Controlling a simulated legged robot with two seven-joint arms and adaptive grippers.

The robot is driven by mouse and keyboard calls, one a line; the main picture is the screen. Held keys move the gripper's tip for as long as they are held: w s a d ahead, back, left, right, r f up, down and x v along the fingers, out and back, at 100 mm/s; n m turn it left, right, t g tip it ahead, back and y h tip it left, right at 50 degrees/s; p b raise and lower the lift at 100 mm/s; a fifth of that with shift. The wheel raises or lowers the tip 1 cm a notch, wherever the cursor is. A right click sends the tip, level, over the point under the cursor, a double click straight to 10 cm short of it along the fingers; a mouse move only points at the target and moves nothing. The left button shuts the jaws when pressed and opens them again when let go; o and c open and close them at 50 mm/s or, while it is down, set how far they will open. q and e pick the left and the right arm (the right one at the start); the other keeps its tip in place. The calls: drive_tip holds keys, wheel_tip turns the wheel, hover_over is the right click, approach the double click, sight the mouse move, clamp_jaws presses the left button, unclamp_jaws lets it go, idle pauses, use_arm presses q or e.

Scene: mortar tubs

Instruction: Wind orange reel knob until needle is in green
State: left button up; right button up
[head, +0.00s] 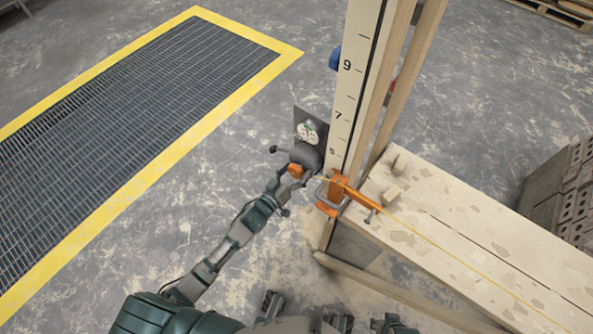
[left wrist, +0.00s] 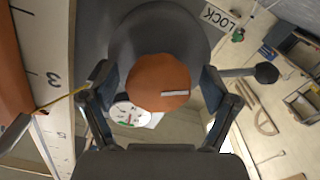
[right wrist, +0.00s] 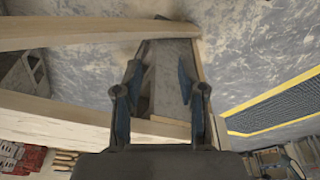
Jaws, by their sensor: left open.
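The orange reel knob (left wrist: 158,75) fills the middle of the left wrist view, with a pale mark on its face. In the head view it is a small orange patch (head: 296,170) on the dark reel (head: 306,156). My left gripper (left wrist: 157,88) is open, with one finger on each side of the knob and a visible gap to each. The gauge (left wrist: 128,114) is a white dial with green and red marks, partly covered by my gripper; its needle cannot be read. It also shows in the head view (head: 307,131). My right gripper (right wrist: 158,75) is open and empty.
A numbered upright board (head: 348,95) stands beside the reel. An orange clamp (head: 345,193) and a yellow line lie at the wooden bench (head: 480,235). A dark lever with a round end (left wrist: 265,73) and a LOCK label (left wrist: 218,17) are near the knob.

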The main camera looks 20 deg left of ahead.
use_arm(q)
drive_tip(key=c, duration=1.2)
drive_tip(key=shift+r, duration=0.1)
use_arm(e)
drive_tip(key=shift+w, duration=0.1)
use_arm(q)
drive_tip(key=m+p, duration=0.3)
drive_tip(key=m, duration=0.1)
drive_tip(key=shift+m, duration=0.4)
use_arm(e)
drive_tip(key=s+x, duration=0.1)
drive_tip(key=x, duration=0.6)
drive_tip(key=shift+f, duration=0.6)
use_arm(q)
drive_tip(key=o, duration=1.2)
